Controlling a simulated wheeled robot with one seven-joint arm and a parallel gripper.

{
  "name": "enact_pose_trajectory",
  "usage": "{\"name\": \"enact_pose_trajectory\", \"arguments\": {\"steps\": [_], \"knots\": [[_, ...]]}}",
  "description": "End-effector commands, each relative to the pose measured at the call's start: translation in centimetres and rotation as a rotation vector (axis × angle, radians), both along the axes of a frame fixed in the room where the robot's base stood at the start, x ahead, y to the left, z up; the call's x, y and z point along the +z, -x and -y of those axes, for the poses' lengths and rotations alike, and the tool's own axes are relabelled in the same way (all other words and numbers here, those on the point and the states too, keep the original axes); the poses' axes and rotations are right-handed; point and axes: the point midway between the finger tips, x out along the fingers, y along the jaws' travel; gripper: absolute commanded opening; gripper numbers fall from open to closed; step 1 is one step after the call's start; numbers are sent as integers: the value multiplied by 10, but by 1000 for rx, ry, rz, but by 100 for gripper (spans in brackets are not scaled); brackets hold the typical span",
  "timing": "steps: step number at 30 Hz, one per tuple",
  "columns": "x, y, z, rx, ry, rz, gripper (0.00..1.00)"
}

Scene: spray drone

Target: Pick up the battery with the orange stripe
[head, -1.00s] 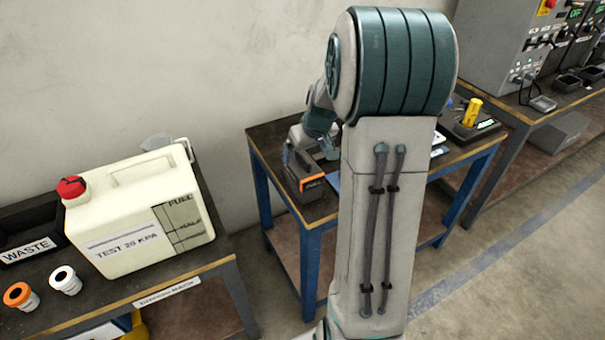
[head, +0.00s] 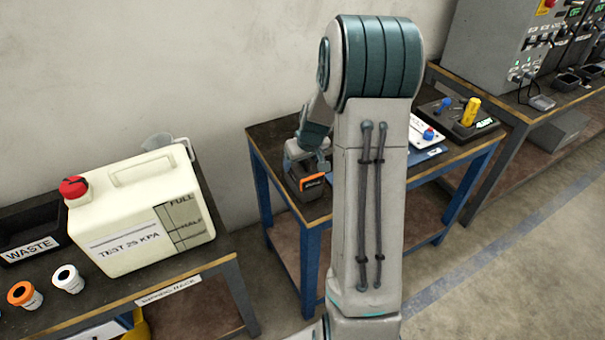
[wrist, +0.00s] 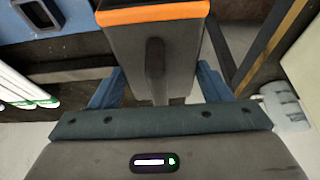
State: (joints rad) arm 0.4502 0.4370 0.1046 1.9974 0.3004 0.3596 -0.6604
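The battery with the orange stripe (head: 311,184) is a dark block at the near left of the blue-legged table (head: 272,132). In the wrist view the battery (wrist: 182,55) fills the upper middle, with its orange band at the top edge and a dark bar along its face. My gripper (head: 306,155) is at the battery in the head view. In the wrist view its blue fingers lie against both sides of the battery, with no clear gap; their tips are hidden. I cannot tell whether the battery is clear of the tabletop.
A white panel (head: 424,132) and a dark tray (head: 462,126) with a yellow cylinder (head: 471,111) are on the same table, right of my arm. A cream jerrycan (head: 135,215) stands on the left bench. Control boxes (head: 495,45) stand at the right. The wall is close behind.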

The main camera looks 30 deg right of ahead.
Motion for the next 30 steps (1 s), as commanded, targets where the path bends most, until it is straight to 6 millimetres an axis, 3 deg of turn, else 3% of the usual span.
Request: {"name": "enact_pose_trajectory", "arguments": {"steps": [1, 6, 7, 19, 30], "knots": [[0, 0, 0, 0, 0, 0, 57], [0, 0, 0, 0, 0, 0, 9], [2, -1, 0, 0, 2, 4, 7], [11, -1, 1, 0, 3, 6, 7], [57, -1, 0, 1, 3, 6, 7]]}}
